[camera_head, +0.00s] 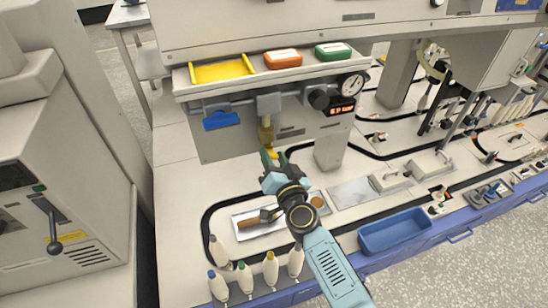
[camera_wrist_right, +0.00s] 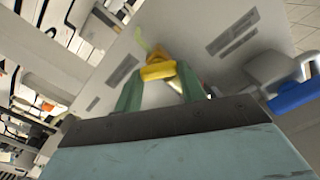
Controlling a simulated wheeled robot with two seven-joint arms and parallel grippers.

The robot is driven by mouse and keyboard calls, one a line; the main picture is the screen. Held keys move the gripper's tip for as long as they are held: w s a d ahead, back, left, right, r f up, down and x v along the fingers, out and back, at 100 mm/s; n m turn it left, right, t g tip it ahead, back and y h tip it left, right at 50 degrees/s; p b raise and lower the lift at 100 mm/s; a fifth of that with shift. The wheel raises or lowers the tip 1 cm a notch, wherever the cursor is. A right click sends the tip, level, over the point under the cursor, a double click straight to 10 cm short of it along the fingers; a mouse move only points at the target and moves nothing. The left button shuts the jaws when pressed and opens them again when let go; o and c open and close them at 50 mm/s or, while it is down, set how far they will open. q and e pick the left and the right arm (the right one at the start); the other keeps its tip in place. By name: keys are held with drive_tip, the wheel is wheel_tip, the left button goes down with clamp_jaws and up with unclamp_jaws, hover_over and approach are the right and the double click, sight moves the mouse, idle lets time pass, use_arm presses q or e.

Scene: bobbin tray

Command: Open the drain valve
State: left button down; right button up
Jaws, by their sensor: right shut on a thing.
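The drain valve (camera_head: 266,133) is a yellow, brass-coloured fitting that hangs below a grey block on the front of the grey machine. My right gripper (camera_head: 273,160) reaches up to its lower end, with green fingers on either side of it. In the right wrist view, my right gripper (camera_wrist_right: 160,90) is shut on the yellow handle of the valve (camera_wrist_right: 160,71). The palm hides the lower part of the fingers. My left gripper does not show in either view.
A metal tray (camera_head: 244,235) with a wooden-handled tool lies below. Several bobbins (camera_head: 270,268) stand at the front. A blue bin (camera_head: 394,232) is at the right. A yellow tray and orange and green boxes sit on the shelf above. A blue lever (camera_head: 221,121) is left of the valve.

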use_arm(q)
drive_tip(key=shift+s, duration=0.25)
use_arm(e)
drive_tip(key=shift+m, duration=0.3)
drive_tip(key=o, duration=1)
drive_tip(key=shift+s, duration=0.1)
drive_tip(key=shift+s+d, duration=0.1)
drive_tip(key=shift+s, duration=0.1)
drive_tip(key=shift+p+v, duration=0.5)
drive_tip(key=shift+v, duration=0.6)
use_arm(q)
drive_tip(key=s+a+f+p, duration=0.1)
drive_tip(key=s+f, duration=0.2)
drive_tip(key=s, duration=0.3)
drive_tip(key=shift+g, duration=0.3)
use_arm(e)
drive_tip(key=v, duration=1)
drive_tip(key=shift+s, duration=0.3)
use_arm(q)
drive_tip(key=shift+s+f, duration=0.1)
use_arm(e)
drive_tip(key=shift+c, duration=0.2)
